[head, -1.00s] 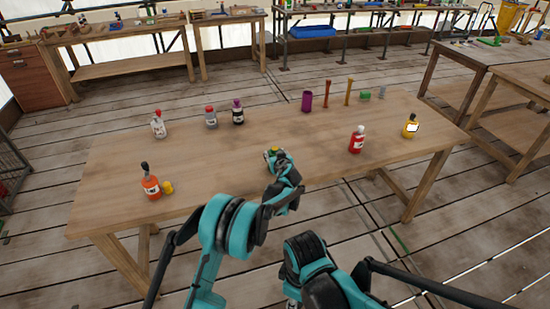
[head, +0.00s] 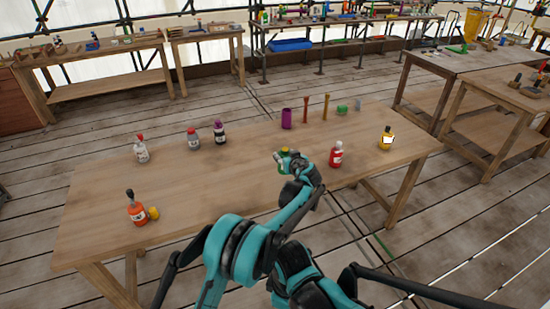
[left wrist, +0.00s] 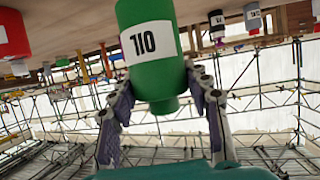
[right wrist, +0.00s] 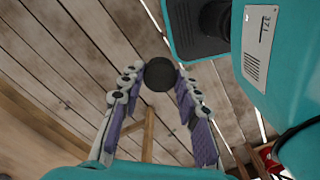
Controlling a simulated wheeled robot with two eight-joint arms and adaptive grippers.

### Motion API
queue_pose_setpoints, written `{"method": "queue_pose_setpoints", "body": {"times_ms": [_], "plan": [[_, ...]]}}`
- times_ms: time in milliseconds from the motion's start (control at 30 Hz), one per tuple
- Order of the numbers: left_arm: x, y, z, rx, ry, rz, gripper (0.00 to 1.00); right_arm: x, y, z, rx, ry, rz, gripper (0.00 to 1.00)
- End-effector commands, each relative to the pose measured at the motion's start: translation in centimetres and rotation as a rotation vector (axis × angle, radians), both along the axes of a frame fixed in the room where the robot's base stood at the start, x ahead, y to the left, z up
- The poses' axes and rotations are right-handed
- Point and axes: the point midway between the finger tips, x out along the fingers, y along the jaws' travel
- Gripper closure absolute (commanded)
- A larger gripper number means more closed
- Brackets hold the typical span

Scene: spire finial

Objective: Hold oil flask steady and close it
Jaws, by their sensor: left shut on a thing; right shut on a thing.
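The green oil flask (left wrist: 150,68) has a white label with dark letters, upside down in the left wrist view. Its base is cut off by the top edge, and its narrow green neck points down there. My left gripper (left wrist: 165,92) is shut around the flask near its shoulder. In the head view this gripper (head: 289,160) is over the middle of the table and partly hides the flask. My right gripper (right wrist: 159,80) is shut on a round black stopper (right wrist: 160,74) at its fingertips. The stopper is apart from the flask. The right fingers are hidden in the head view.
On the wooden table (head: 240,175), a red bottle (head: 336,156) stands right of the left gripper. A purple cup (head: 287,119) stands behind. The table's middle left is clear.

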Motion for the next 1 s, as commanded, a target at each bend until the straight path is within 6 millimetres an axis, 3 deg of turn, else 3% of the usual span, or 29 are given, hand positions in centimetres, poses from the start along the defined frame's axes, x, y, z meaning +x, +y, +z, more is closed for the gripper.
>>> {"method": "queue_pose_setpoints", "body": {"times_ms": [400, 433, 600, 867, 1000], "plan": [[-0.1, -0.4, 0.3, -0.001, 0.000, 0.000, 0.84, 0.0, 0.0, 0.1, 0.000, 0.000, 0.000, 0.79], [-0.1, -0.4, 0.3, -0.001, 0.000, 0.000, 0.55, 0.0, 0.0, 0.1, 0.000, 0.000, 0.000, 0.79], [-0.1, -0.4, 0.3, -0.001, 0.000, 0.000, 1.00, 0.0, 0.0, 0.1, 0.000, 0.000, 0.000, 0.79], [-0.2, -0.1, 0.4, -0.001, 0.000, 0.001, 1.00, 0.2, -0.1, 0.1, 0.000, 0.000, -0.010, 0.79], [-1.2, 2.4, 1.3, 0.000, 0.001, 0.010, 1.00, 1.5, -0.5, 0.0, 0.000, 0.000, -0.086, 0.79]]}}
